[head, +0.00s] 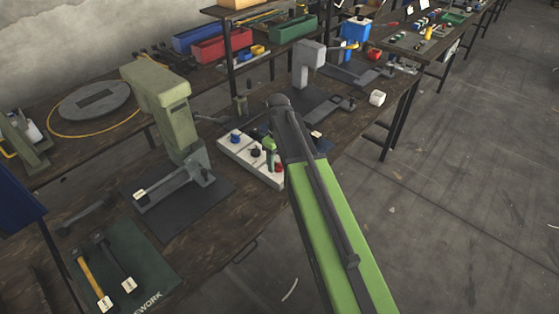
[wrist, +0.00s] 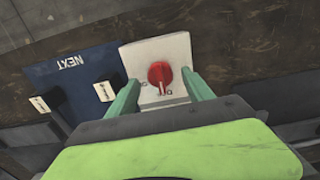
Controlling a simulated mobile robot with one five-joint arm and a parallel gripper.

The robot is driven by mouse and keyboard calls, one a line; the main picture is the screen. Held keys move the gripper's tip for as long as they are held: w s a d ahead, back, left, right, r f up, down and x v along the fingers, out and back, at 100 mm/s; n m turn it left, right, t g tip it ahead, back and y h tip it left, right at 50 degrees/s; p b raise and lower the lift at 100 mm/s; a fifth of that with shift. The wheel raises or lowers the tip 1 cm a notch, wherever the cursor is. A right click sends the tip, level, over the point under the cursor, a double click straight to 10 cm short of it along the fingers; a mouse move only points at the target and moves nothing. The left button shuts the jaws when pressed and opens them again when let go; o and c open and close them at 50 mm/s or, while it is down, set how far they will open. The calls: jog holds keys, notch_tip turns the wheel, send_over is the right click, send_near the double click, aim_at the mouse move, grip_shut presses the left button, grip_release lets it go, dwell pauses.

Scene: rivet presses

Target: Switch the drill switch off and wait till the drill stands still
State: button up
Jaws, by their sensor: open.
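A red rotary switch knob (wrist: 160,75) sits on a white plate in the wrist view, with small marks beside it. My gripper (wrist: 160,80) is open, its two green fingers on either side of the knob; I cannot tell whether they touch it. In the head view a white switch panel (head: 238,154) on the bench carries a blue knob (head: 236,135), a black knob (head: 256,152) and a red knob (head: 278,168). My gripper (head: 270,154) is over the panel's right end and partly hides it. I cannot make out a drill or whether one is turning.
A green press (head: 165,100) stands left of the panel on a dark mat. Hammers lie on a mat at the front left. A grey press (head: 308,65) stands behind. A blue NEXT mat (wrist: 70,80) with tagged items lies beside the plate. The floor at right is clear.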

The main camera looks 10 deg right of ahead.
aim_at(278, 163)
notch_tip(278, 163, up, 17)
jog(key=p, duration=1.6)
jog(key=shift+f, duration=0.15)
jog(key=s+f+m+b, duration=0.3)
jog(key=s+b, duration=0.1)
jog(key=s, duration=0.3)
jog(key=s+f+m+b, duration=0.3)
jog(key=s+f+m, duration=0.1)
jog(key=s, duration=0.4)
jog(key=shift+d+f+b, duration=0.3)
jog(key=shift+d+b, duration=0.05)
jog(key=shift+d, duration=0.1)
